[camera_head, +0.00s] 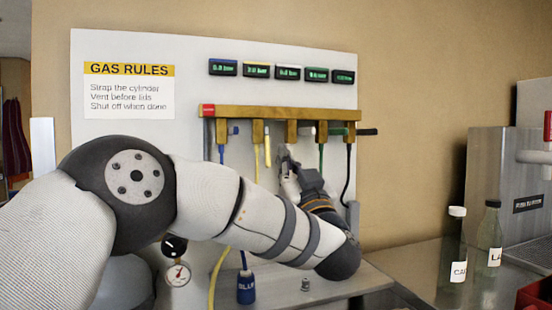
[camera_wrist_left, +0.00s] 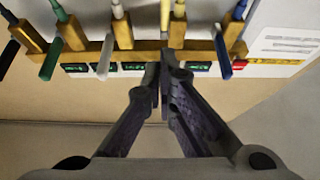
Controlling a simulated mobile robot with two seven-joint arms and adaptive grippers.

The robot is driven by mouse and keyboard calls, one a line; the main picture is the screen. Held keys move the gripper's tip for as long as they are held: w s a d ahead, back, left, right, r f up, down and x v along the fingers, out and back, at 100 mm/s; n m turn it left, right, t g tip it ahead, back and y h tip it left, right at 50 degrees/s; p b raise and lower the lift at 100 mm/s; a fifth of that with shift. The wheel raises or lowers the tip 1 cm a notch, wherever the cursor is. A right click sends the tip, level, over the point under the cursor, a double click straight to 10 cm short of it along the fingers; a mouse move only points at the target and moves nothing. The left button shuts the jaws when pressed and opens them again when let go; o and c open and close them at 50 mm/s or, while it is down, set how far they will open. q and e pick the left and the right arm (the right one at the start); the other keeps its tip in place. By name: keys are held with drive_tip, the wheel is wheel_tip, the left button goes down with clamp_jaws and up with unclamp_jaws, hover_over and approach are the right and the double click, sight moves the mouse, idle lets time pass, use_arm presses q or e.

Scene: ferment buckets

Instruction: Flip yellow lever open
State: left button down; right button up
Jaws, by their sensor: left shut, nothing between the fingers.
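The yellow lever (camera_head: 267,149) hangs pointing down beside the yellow hose, under the wooden manifold bar (camera_head: 225,112). In the left wrist view the yellow lever (camera_wrist_left: 165,14) lies alongside its hose (camera_wrist_left: 178,9), beyond the fingertips. My left gripper (camera_head: 284,153) is shut and empty, just right of the yellow lever in the head view. Its fingertips (camera_wrist_left: 160,68) meet in the left wrist view and partly cover the yellow valve. I cannot tell whether they touch anything. My right gripper is out of view.
Several displays (camera_head: 288,73) sit above the bar. Bottles (camera_head: 489,240) stand at the right. A pressure gauge (camera_head: 178,273) is below my arm.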

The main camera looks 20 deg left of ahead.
sight(267, 147)
use_arm(q)
drive_tip(key=w+a, duration=0.3)
drive_tip(key=w, duration=0.2)
drive_tip(key=shift+w+a+r+b, duration=0.2)
drive_tip(key=shift+a+b, duration=0.1)
drive_tip(key=shift+b, duration=0.1)
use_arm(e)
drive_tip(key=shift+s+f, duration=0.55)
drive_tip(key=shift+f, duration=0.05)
use_arm(q)
drive_tip(key=t+y+b, duration=0.1)
drive_tip(key=w+a+f+t+y+b, duration=0.1)
drive_tip(key=t+b, duration=0.1)
drive_tip(key=shift+w+f, duration=0.2)
drive_tip(key=shift+f, duration=0.1)
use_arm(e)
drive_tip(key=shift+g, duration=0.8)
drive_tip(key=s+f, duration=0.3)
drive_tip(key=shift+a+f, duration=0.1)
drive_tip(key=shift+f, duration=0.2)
